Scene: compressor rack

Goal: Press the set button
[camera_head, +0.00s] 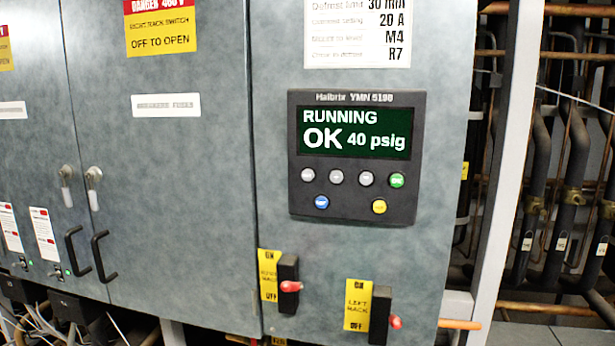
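A dark control panel (356,157) is mounted on the grey cabinet front, right of the middle. Its screen (354,131) reads "RUNNING OK 40 psig". Below the screen is a row of grey buttons (337,177) with a green button (397,180) at its right end. A blue button (322,202) is at the lower left and a yellow button (379,206) at the lower right. The button labels are too small to read, so I cannot tell which one is set. Neither of my grippers is in view.
Two switches with red-tipped levers, the left one (289,284) and the right one (381,313), stick out below the panel beside yellow ON/OFF labels. Black door handles (103,257) stand out at left. Pipes (540,170) and a pale upright post (507,150) are at right.

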